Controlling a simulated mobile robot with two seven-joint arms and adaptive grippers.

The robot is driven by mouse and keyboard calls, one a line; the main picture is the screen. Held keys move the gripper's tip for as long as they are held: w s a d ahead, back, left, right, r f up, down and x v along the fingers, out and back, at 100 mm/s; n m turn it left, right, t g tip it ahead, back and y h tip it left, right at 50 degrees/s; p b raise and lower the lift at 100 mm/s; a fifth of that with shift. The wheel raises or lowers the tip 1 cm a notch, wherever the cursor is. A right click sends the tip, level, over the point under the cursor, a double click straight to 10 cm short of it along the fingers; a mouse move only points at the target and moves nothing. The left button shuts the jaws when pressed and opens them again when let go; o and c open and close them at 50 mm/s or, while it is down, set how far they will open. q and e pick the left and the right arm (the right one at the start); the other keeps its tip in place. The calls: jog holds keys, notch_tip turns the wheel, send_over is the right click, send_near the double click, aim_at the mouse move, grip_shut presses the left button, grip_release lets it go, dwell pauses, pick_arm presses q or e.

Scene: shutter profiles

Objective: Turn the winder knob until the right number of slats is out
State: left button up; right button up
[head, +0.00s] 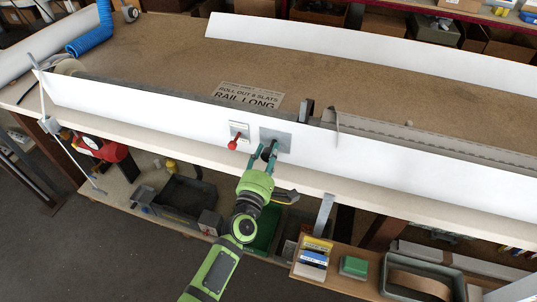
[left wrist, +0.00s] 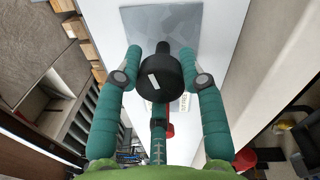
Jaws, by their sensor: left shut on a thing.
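The winder knob (left wrist: 158,80) is a round black knob with a white mark on its face, on a grey square plate (head: 283,138) fixed to the white front panel of the bench. My left gripper (head: 265,160) is shut on the knob, with one green finger on each side in the left wrist view. In the head view the fingers mostly hide the knob. A grey ribbed strip (head: 430,142), perhaps the slats, runs behind the panel to the right; I cannot count its slats. A sign (head: 248,96) on the bench reads roughly "roll out slats, rail long"; its number is too small to be sure. My right gripper is not in view.
A red-handled lever (head: 235,142) sits on a small plate just left of the knob. A wooden tray (head: 320,262) with coloured boxes and a grey bin is below right. A red device (head: 103,150) hangs at the left. The bench top behind the panel is mostly clear.

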pick_arm(q)
jog(key=m, duration=0.6)
jog(key=shift+a+f+h+p, duration=0.1)
jog(key=shift+h+p, duration=0.2)
jog(key=shift+p, duration=0.05)
jog(key=m+p, duration=0.1)
jog(key=m, duration=0.4)
jog(key=shift+m+g, duration=0.3)
jog(key=shift+m, duration=0.1)
jog(key=m+p, duration=0.1)
jog(key=m, duration=0.5)
jog(key=shift+r+h+p, duration=0.2)
jog(key=shift+h+p, duration=0.1)
jog(key=shift+p, duration=0.05)
jog(key=m+p, duration=0.1)
jog(key=m, duration=0.4)
jog(key=shift+r+m, duration=0.1)
jog(key=shift+m, duration=0.3)
jog(key=m, duration=0.4)
jog(key=shift+g, duration=0.4)
jog(key=m, duration=0.4)
jog(key=shift+d, duration=0.2)
jog(key=m+y+b, duration=0.1)
jog(key=m, duration=0.3)
jog(key=shift+b, duration=0.3)
jog(key=m+b, duration=0.1)
jog(key=m, duration=0.3)
jog(key=shift+m, duration=0.4)
